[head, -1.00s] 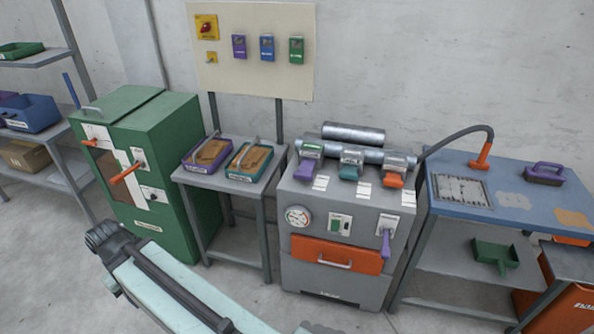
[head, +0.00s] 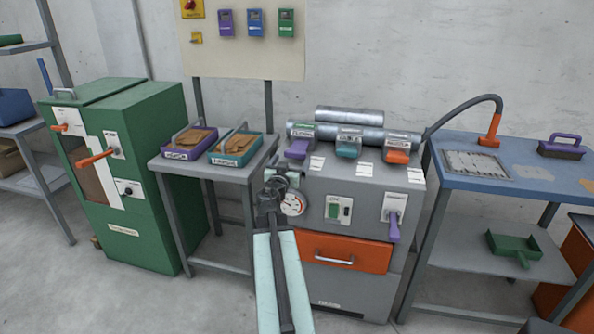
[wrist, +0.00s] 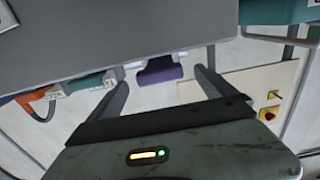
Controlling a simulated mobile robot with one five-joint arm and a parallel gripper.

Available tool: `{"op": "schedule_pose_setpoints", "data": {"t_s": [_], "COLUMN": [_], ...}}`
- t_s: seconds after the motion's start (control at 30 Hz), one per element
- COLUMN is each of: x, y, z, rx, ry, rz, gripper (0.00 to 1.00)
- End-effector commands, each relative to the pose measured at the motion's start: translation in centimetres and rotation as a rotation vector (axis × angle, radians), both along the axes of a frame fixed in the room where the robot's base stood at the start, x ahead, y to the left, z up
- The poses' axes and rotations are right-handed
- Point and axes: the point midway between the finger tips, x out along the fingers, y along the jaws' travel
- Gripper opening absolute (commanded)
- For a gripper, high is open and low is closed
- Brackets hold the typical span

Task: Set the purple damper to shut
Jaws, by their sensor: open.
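A purple damper flap (head: 298,149) sits at the left end of the row on top of the grey machine (head: 345,185). In the wrist view the purple flap (wrist: 160,70) shows between and beyond my open fingers, with nothing held. My gripper (head: 276,178) is in front of the machine's upper left edge, short of the flap; its fingers are hard to make out in the head view. It also shows in the wrist view (wrist: 163,82). A second purple lever (head: 393,226) hangs down on a white plate at the machine's front right.
A teal flap (head: 347,151) and an orange flap (head: 397,156) stand in the same row, to the right. A gauge (head: 292,204) is close beside my arm. A small table (head: 215,170) with two trays stands left; a blue bench (head: 520,180) stands right.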

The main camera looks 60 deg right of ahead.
Motion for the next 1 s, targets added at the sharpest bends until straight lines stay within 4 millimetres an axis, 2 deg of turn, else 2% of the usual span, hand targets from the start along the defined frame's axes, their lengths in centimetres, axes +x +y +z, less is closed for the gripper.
{"op": "schedule_pose_setpoints", "data": {"t_s": [0.27, 0.6, 0.7, 0.93, 0.97, 1.0], "x": [0.1, 2.0, 2.2, 2.2, 2.2, 2.2], "y": [-1.0, -6.6, -7.6, -7.7, -7.7, -7.7], "z": [0.2, 0.2, 0.2, 0.2, 0.2, 0.2], "rx": [-0.006, -0.005, -0.005, -0.005, -0.005, -0.005], "ry": [-0.004, -0.003, -0.003, -0.003, -0.003, -0.003], "rz": [0.005, 0.004, 0.003, 0.004, 0.004, 0.004], "gripper": [0.95, 0.95, 0.95, 0.95, 0.92, 0.81]}}
